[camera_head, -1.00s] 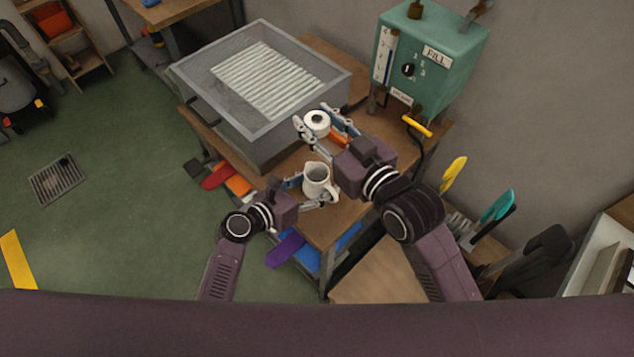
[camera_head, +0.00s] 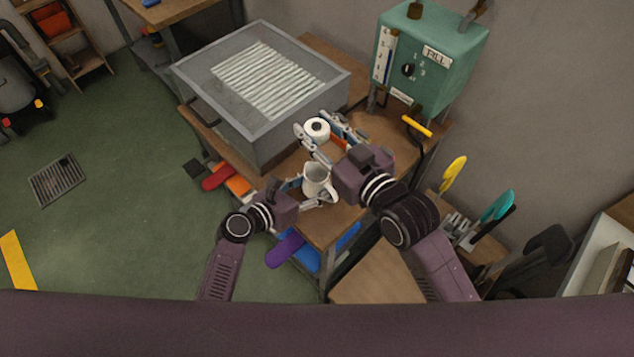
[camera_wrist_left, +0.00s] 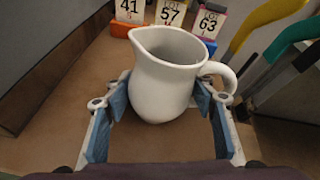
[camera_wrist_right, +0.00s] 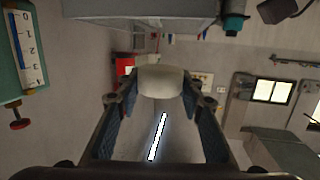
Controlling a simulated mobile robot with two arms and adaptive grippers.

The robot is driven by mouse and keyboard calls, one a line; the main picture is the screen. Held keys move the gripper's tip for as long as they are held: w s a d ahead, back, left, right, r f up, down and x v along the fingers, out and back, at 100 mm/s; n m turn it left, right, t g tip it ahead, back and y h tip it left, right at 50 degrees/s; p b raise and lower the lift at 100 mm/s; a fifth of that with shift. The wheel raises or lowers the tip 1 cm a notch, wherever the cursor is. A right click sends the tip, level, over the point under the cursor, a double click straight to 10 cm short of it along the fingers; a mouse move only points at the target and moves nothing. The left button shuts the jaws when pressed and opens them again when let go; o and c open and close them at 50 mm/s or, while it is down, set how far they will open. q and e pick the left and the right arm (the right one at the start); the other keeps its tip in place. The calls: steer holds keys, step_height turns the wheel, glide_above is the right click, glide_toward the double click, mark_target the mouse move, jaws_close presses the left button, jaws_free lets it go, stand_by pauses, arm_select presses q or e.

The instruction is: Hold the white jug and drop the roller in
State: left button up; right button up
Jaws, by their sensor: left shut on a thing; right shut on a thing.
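The white jug (camera_head: 315,184) stands upright with its open mouth up, near the front of the wooden table. My left gripper (camera_head: 305,190) is shut around its body. In the left wrist view the jug (camera_wrist_left: 165,85) has its spout at the left and its handle at the right, with a blue-padded finger on each side. The white roller (camera_head: 317,128) is a short cylinder with a dark centre. My right gripper (camera_head: 320,133) is shut on it, above and beyond the jug in the picture. The roller (camera_wrist_right: 160,82) also shows between the fingers in the right wrist view.
A grey metal basin (camera_head: 270,95) with a ribbed rack stands behind at left. A green box marked FILL (camera_head: 430,60) stands at the back right, with a yellow-handled lever (camera_head: 417,126). Numbered lot cards (camera_wrist_left: 170,12) stand beyond the jug.

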step_height(320, 180, down, 11)
stand_by(1.2)
steer(key=shift+r, duration=0.1)
steer(key=o, duration=1.3)
steer(key=v, duration=1.2)
arm_select(q)
steer(key=o, duration=1.4)
